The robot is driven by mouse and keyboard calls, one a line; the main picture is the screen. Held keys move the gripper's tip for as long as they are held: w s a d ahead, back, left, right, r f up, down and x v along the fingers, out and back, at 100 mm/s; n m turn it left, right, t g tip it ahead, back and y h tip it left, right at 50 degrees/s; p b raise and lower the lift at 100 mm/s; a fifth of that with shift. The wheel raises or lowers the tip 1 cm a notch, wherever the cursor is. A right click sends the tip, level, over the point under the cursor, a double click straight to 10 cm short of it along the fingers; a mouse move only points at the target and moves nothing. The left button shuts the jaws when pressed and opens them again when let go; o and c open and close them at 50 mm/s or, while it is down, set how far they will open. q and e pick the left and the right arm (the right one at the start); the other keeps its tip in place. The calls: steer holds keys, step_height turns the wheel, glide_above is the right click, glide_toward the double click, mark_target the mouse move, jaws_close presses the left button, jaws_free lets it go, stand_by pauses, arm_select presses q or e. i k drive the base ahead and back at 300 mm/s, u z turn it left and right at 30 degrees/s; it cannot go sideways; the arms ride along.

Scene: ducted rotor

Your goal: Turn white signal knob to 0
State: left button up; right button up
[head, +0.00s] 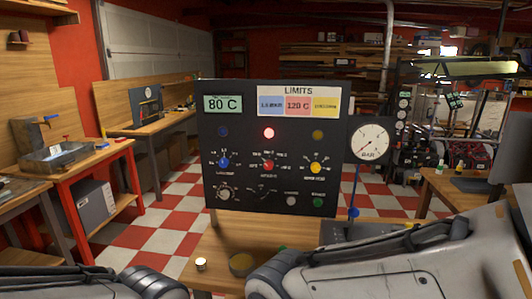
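A black control panel (210,160) stands upright on a wooden table in the middle of the head view. The white knob (224,194) is at the panel's lower left, inside a ring of pale marks. Its pointer and the numbers around it are too small to read. Above it is a blue knob (224,162), then a red knob (268,165) and a yellow knob (316,168) to the right. My two arms show along the bottom edge, but neither gripper is visible.
The display (223,104) reads 80 C beside a LIMITS plate (298,90). The red lamp (269,133) is lit. A grey button (291,200) and a green button (317,201) sit lower right. A round gauge (369,140) stands right of the panel. A small cylinder (201,264) stands in front.

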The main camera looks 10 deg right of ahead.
mark_target(224, 195)
steer(key=u, duration=2.4)
steer(key=i, duration=1.1)
steer(key=z, duration=3)
